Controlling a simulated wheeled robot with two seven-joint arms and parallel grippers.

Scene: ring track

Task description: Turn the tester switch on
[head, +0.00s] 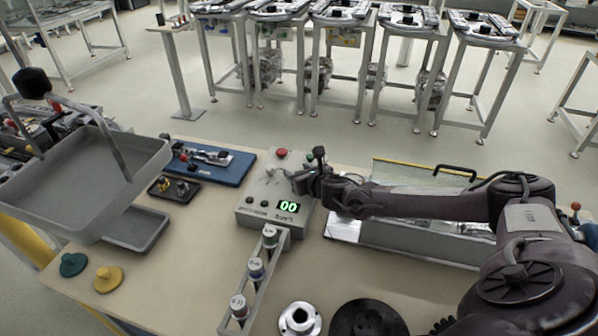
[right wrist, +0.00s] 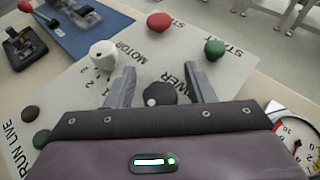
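The tester (head: 246,205) is a light grey box on the table in the head view, with a green display (head: 288,206) reading 00. My right gripper (head: 296,180) is over its top panel. In the right wrist view the black power switch knob (right wrist: 160,94) lies between the two fingers of my right gripper (right wrist: 160,78), which stand apart with visible gaps to the knob. The word POWER is partly hidden. A white motor knob (right wrist: 103,54), a red button (right wrist: 160,21) and a green start button (right wrist: 214,49) are on the same panel. My left gripper is out of view.
A blue board (head: 235,168) and a grey tray (head: 140,228) are left of the tester. A rack with several labelled cylinders (head: 256,268) stands in front. A metal-framed case (head: 400,235) lies under my right arm. A round gauge (right wrist: 292,133) shows at right.

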